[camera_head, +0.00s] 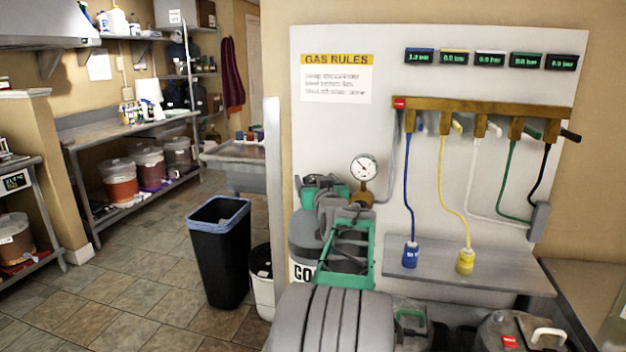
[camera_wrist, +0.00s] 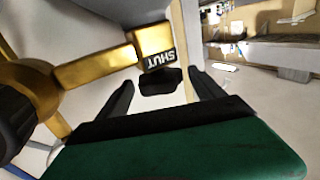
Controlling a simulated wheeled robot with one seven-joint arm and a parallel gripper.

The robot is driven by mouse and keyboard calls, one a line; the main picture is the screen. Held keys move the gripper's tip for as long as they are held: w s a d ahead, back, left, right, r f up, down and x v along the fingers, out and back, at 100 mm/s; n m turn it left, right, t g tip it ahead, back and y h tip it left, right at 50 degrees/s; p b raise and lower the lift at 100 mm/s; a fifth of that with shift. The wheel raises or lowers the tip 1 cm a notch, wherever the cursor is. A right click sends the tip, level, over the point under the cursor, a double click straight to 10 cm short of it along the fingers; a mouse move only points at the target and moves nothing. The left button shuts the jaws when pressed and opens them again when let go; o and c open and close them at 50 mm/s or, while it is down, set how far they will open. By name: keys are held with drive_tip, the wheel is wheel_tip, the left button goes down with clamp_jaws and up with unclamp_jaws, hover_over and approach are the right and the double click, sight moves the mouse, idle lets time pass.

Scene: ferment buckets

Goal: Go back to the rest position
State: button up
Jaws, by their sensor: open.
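My gripper (camera_wrist: 160,82) is open in the wrist view, its two black fingers spread apart above the green gripper body (camera_wrist: 180,155). A black knob-like part (camera_wrist: 160,84) shows between the fingers, below a brass block (camera_wrist: 155,42) with a tag reading SHUT; whether a finger touches it I cannot tell. In the head view my grey arm rises from the bottom, and green parts of it are near the round pressure gauge (camera_head: 364,167). My fingertips are hidden there. A grey gas cylinder (camera_head: 303,240) with a partly covered label stands behind my arm.
A white panel (camera_head: 430,85) carries a brown manifold (camera_head: 480,105) with several coloured hoses. Blue (camera_head: 410,254) and yellow (camera_head: 465,261) hose ends stand on a grey shelf (camera_head: 500,278). A black bin (camera_head: 220,260) stands left of my arm. The tiled floor further left is clear.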

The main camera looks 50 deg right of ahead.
drive_tip(key=v, duration=0.4)
